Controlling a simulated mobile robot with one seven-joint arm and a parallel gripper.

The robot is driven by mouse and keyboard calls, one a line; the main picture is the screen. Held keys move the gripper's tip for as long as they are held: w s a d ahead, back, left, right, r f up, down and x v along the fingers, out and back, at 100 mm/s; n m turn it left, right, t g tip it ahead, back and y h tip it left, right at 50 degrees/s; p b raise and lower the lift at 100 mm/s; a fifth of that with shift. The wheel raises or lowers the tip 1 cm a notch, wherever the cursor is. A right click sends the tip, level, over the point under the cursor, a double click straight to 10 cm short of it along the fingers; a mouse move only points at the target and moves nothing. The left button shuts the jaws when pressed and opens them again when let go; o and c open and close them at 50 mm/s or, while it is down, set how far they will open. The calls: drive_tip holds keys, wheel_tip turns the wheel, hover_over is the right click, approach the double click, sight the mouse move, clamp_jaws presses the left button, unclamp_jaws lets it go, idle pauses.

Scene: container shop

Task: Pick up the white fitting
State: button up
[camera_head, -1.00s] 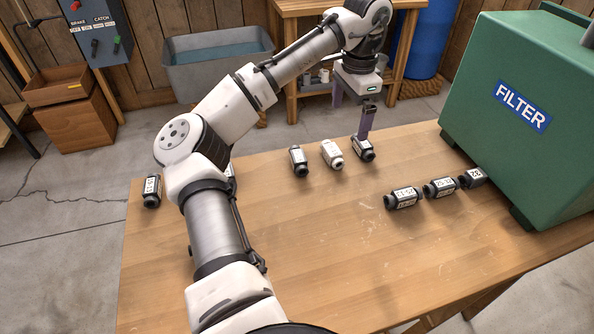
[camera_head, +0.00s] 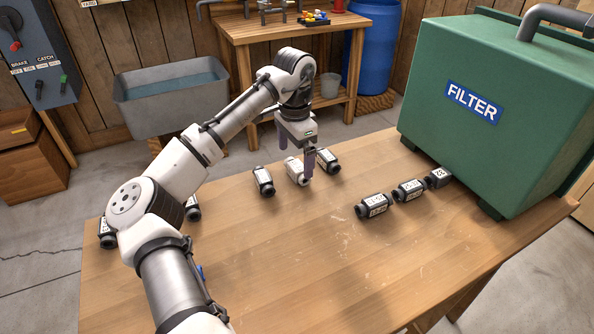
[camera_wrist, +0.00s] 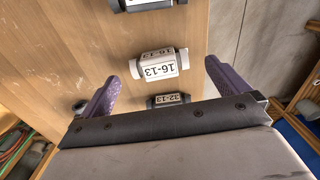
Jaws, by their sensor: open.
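The white fitting (camera_head: 295,172) lies on the wooden table between two dark fittings. In the wrist view it is the white block with the 16-13 label (camera_wrist: 158,66), lying between the fingertips with space on both sides. My gripper (camera_head: 296,162) is open just above or around the white fitting, with its purple fingers pointing down; one finger partly hides it in the head view. In the wrist view my gripper (camera_wrist: 172,65) shows empty. I cannot tell the exact height of the fingertips.
Dark fittings lie close on both sides, left (camera_head: 264,181) and right (camera_head: 327,160). Several more dark fittings (camera_head: 373,206) stand in a row near the green FILTER box (camera_head: 480,125). More lie at the table's left. The table (camera_head: 270,270) is clear in front.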

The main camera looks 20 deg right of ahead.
sight(297, 166)
drive_tip(key=f, duration=0.4)
drive_tip(key=shift+d+f, duration=0.1)
drive_tip(key=shift+d, duration=0.15)
drive_tip(key=c, duration=1)
